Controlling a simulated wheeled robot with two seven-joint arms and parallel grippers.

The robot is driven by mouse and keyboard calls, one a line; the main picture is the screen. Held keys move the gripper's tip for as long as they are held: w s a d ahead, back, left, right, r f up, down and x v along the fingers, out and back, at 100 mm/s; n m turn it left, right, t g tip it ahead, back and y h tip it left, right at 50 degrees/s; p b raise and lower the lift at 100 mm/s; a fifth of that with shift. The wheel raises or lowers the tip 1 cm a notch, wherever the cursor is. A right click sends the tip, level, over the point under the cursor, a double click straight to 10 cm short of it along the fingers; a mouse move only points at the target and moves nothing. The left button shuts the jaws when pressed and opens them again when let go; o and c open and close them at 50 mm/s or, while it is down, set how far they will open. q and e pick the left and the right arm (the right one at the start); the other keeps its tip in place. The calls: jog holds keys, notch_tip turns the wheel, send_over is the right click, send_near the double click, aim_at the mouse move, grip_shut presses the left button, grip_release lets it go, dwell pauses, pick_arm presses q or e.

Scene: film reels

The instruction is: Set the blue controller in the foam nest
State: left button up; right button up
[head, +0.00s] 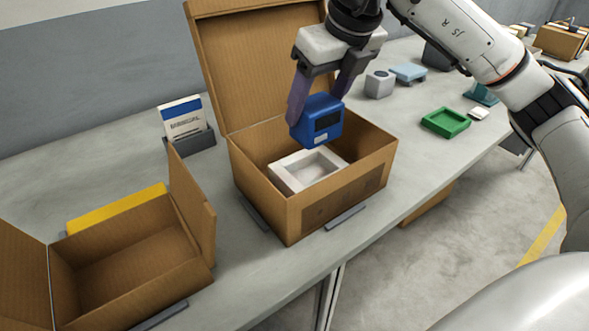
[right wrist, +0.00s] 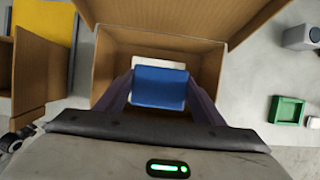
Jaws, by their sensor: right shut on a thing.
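The blue controller (head: 318,118) is a small blue block with a dark screen on its front. My right gripper (head: 322,105) is shut on it and holds it above the open cardboard box, tilted a little. In the right wrist view the controller (right wrist: 159,88) sits between the two fingers of my right gripper (right wrist: 160,95). The white foam nest (head: 290,178) lies inside the box (head: 290,215), with a rectangular hollow that shows empty in the head view. In the right wrist view the controller hides most of the nest (right wrist: 158,63). My left gripper is not in view.
A second open, empty box (head: 130,262) stands at the left, with a yellow sheet (head: 115,208) behind it. A card holder (head: 190,140) stands between the boxes. The box's raised lid (head: 245,70) stands behind the nest. A green tray (head: 446,122) and grey block (head: 379,84) lie right.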

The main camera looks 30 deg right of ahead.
aim_at(315, 133)
notch_tip(315, 133, down, 6)
jog(key=shift+f, duration=0.2)
notch_tip(315, 133, down, 4)
jog(key=shift+w+f, duration=0.1)
jog(key=shift+f, duration=0.05)
pick_arm(q)
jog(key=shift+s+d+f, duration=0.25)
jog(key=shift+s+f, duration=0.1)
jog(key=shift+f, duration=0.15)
jog(key=shift+b, duration=0.3)
pick_arm(e)
jog(key=shift+f, duration=0.2)
jog(key=o, duration=1.4)
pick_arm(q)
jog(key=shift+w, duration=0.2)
pick_arm(e)
jog(key=shift+r, duration=0.1)
